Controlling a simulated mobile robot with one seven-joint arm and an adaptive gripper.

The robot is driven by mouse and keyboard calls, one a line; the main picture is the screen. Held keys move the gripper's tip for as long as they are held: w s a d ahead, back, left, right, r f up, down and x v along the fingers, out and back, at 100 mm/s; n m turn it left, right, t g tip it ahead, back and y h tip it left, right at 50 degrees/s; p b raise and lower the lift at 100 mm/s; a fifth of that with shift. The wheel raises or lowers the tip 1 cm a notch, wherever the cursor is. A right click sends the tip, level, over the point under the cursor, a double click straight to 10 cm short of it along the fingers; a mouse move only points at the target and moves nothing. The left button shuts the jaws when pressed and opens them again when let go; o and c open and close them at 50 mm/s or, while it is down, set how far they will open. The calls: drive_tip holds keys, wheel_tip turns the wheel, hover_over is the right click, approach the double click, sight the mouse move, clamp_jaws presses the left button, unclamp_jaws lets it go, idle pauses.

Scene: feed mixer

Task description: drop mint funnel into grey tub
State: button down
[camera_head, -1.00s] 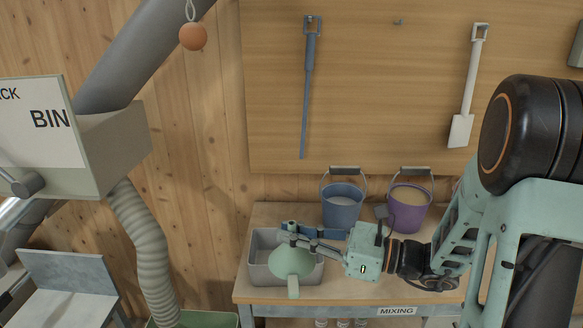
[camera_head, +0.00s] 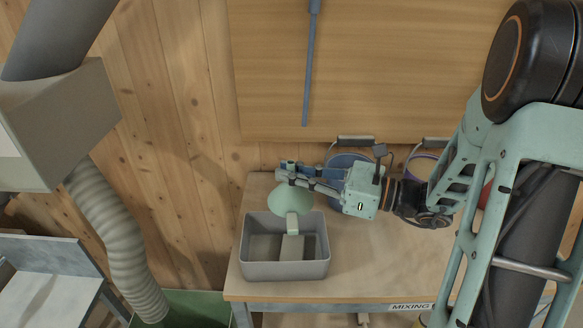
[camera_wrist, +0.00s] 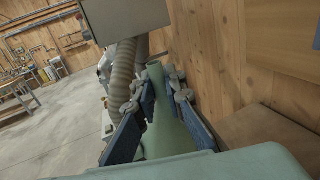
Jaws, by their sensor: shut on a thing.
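The mint funnel (camera_head: 285,201) hangs from my gripper (camera_head: 292,178) over the back part of the grey tub (camera_head: 285,270), with its narrow spout pointing down and toward the front. My gripper is shut on the funnel. In the wrist view, the funnel (camera_wrist: 168,128) lies between the two blue-padded fingers (camera_wrist: 165,108). The tub stands open on the bench's left end. A pale grey shape shows inside it below the spout; I cannot tell what it is.
A blue bucket (camera_head: 345,160) and a purple-rimmed bucket (camera_head: 421,167) stand behind my wrist. The wooden bench (camera_head: 375,265) is clear right of the tub. A ribbed hose (camera_head: 118,240) and a green bin (camera_head: 190,306) are at the left, off the bench.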

sight(305, 195)
drive_tip(key=shift+f+b, duration=2.15)
drive_tip(key=shift+f, duration=0.55)
drive_tip(key=c, duration=1.9)
unclamp_jaws()
drive_tip(key=v, duration=1.2)
